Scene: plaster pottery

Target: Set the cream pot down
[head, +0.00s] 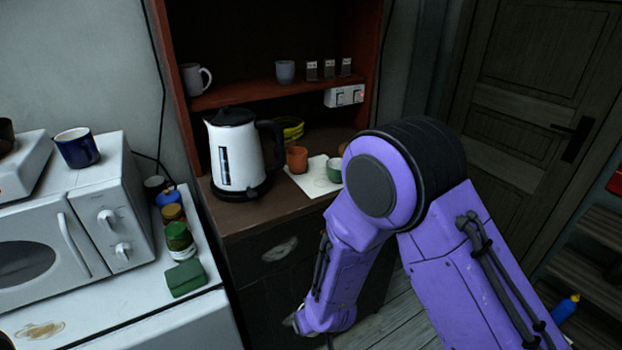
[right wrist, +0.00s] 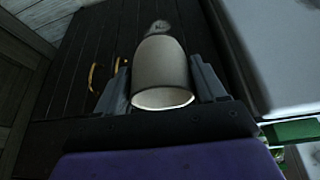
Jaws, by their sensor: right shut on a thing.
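The cream pot (right wrist: 160,70) shows in the right wrist view, with its pale open rim towards the camera. My right gripper (right wrist: 161,84) is shut on it, one finger on each side. In the head view the purple right arm reaches down in front of the dark cabinet (head: 262,228). Its far end is low by the cabinet front, and the pot cannot be made out there. My left gripper is in neither view.
On the cabinet top stand a white kettle (head: 236,150), a terracotta cup (head: 297,160) and a green cup (head: 335,171) by a white sheet (head: 311,182). A microwave (head: 75,218) and a green block (head: 185,279) are on the white counter at left.

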